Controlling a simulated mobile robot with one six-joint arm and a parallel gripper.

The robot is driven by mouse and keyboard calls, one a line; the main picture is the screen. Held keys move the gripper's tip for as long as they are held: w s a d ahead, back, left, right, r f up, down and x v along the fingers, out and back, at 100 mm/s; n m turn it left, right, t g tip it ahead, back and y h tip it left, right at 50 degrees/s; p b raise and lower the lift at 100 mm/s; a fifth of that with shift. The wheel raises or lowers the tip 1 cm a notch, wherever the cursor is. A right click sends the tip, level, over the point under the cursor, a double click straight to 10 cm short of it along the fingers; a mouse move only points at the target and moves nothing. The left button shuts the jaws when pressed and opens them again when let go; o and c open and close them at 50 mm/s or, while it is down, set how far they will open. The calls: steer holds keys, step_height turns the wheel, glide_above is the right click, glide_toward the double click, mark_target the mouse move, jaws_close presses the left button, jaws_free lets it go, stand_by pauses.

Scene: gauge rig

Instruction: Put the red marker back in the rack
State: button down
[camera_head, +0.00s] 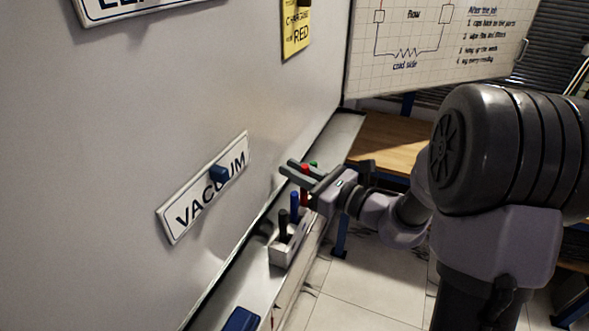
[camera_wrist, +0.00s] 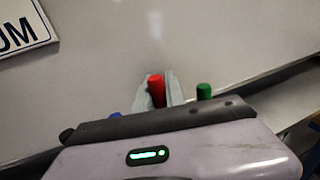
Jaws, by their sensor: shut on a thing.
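My gripper (camera_head: 300,172) is shut on the red marker (camera_head: 304,197), which hangs upright below the fingers. In the wrist view the red marker's cap (camera_wrist: 157,90) shows between the two grey fingers. The pale rack (camera_head: 285,251) sits on the board's ledge, below and nearer the camera than my gripper. A black marker (camera_head: 284,223) and a blue marker (camera_head: 295,207) stand upright at it. A green marker (camera_head: 313,165) shows just beyond my gripper, and its cap (camera_wrist: 204,91) is right of the fingers in the wrist view. I cannot tell whether the red marker's lower end touches anything.
The whiteboard (camera_head: 130,120) rises close to the left of my gripper, with a VACUUM sign (camera_head: 203,188) under a blue magnet. A dark blue object (camera_head: 241,319) lies on the ledge in front. A wooden bench (camera_head: 390,140) stands behind.

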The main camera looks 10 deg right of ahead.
steer(key=shift+f, duration=0.1)
steer(key=c, duration=0.7)
jaws_free()
steer(key=shift+c, duration=0.2)
step_height(320, 180, up, 10)
steer(key=p, duration=0.8)
